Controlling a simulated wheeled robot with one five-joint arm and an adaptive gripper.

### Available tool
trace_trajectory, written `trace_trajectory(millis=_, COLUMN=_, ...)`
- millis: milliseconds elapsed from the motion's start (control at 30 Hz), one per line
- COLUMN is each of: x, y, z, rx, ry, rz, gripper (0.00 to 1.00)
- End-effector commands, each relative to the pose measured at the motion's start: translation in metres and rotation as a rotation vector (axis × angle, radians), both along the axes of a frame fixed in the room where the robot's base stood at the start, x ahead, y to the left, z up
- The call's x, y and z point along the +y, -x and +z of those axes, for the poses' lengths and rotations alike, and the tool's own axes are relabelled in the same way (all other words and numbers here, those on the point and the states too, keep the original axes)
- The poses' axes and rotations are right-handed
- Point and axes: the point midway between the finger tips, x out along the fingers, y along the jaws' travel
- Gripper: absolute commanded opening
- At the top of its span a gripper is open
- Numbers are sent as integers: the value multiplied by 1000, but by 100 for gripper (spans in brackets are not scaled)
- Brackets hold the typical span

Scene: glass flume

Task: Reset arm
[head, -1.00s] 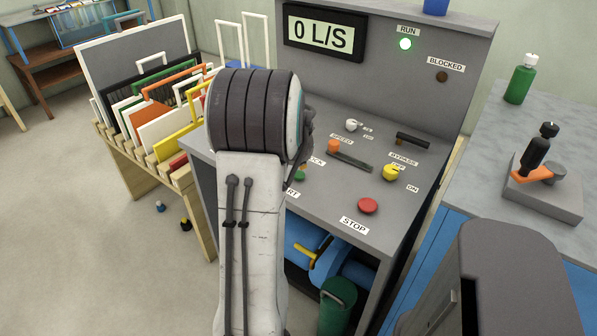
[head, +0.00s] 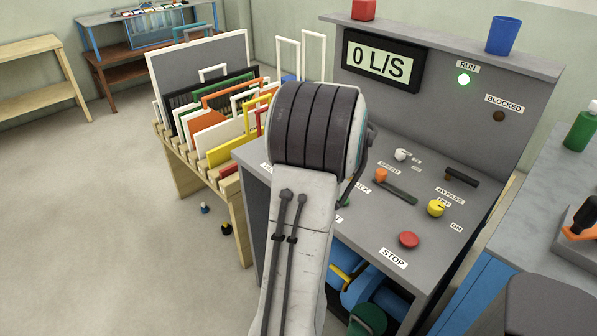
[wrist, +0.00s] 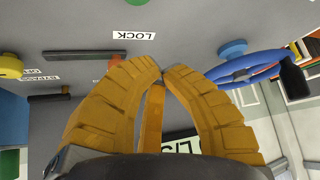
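My arm (head: 298,240) rises in front of the control console (head: 445,215) in the head view, its dark ribbed joint hiding part of the panel. My gripper is hidden behind it there. In the wrist view, the yellow fingers of my gripper (wrist: 163,71) come together at their tips, with nothing seen between them. The LOCK label (wrist: 133,35) and an orange slider knob (wrist: 115,61) show beyond the tips, upside down. In the head view, the panel has a red STOP button (head: 409,240), a yellow knob (head: 436,208) and the orange slider (head: 381,174).
A wooden rack (head: 196,172) of coloured panels stands left of the console. A bench with a green bottle (head: 580,130) is at right. Open floor lies at left.

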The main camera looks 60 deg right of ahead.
Motion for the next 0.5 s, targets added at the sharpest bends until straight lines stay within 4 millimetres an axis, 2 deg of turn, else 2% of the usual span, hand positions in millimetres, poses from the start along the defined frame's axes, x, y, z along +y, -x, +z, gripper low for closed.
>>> trace_trajectory(millis=367, x=1, y=0, z=-1, rx=2, ry=-5, rz=1, gripper=0)
trace_trajectory(millis=500, x=13, y=3, z=-10, rx=18, ry=-70, rz=3, gripper=0)
